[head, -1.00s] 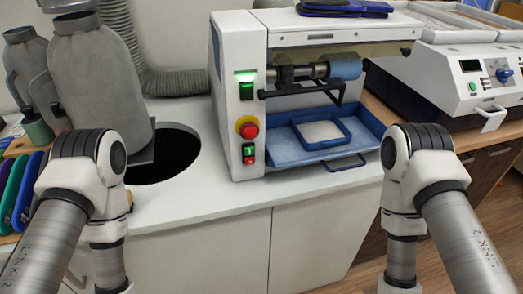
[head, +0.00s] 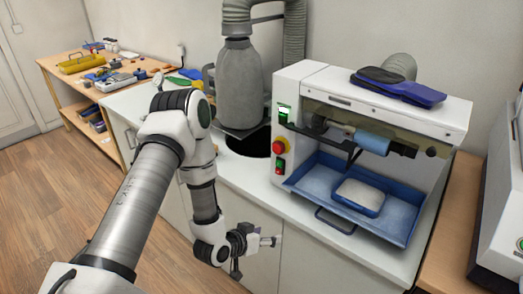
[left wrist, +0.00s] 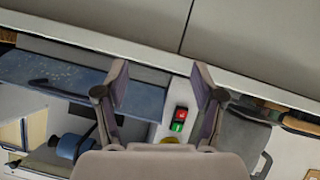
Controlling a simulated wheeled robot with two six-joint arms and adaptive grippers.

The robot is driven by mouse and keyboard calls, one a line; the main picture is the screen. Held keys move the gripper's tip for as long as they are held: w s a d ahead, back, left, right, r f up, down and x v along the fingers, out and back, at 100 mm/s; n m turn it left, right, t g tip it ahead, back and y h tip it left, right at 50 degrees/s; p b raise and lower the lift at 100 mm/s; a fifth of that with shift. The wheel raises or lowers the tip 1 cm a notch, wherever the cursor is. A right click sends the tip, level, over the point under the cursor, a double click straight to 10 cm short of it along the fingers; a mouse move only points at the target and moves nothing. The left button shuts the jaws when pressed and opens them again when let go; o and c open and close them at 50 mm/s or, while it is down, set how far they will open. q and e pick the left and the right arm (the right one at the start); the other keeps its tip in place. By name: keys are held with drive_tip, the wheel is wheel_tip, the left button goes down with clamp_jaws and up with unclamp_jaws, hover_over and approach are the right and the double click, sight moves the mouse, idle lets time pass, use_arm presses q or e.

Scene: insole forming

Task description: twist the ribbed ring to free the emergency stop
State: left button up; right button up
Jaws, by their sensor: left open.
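The emergency stop (head: 280,146) is a red knob on a yellow base on the front of the white machine (head: 310,75), between a green switch above and a red-and-green switch below. Ribs on its ring are too small to make out. My left gripper (head: 257,256) is open and empty, below and left of the stop, in front of the white cabinet. In the left wrist view the two fingers (left wrist: 160,75) stand apart, with the red-and-green switch (left wrist: 180,119) beyond them. A yellow edge of the stop's base (left wrist: 172,140) shows there, mostly hidden by my gripper body. My right gripper is out of view.
A grey hose and canister (head: 236,85) stand behind left, by a round black opening. Blue insoles (head: 398,88) lie on top. A workbench with tools (head: 95,75) is far left.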

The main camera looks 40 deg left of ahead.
use_arm(q)
drive_tip(key=w+a+r+t+p, duration=0.1)
drive_tip(key=w+a+r+t, duration=0.15)
drive_tip(key=r, duration=0.45)
drive_tip(key=w+a+r+t+p, duration=0.2)
drive_tip(key=w+a+r, duration=0.1)
drive_tip(key=r, duration=0.3)
drive_tip(key=t+y, duration=0.1)
drive_tip(key=t, duration=0.1)
approach(275, 150)
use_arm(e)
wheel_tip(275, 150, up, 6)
use_arm(q)
drive_tip(key=shift+n, duration=0.4)
drive_tip(key=w+b, duration=0.1)
drive_tip(key=w, duration=0.1)
drive_tip(key=w+b, duration=0.1)
drive_tip(key=w, duration=0.2)
drive_tip(key=w+b, duration=0.2)
drive_tip(key=w, duration=0.1)
drive_tip(key=shift+w+d+f, duration=0.1)
drive_tip(key=shift+d+f, duration=0.1)
drive_tip(key=shift+d, duration=0.2)
drive_tip(key=shift+w+r, duration=0.1)
drive_tip(key=shift+w, duration=0.5)
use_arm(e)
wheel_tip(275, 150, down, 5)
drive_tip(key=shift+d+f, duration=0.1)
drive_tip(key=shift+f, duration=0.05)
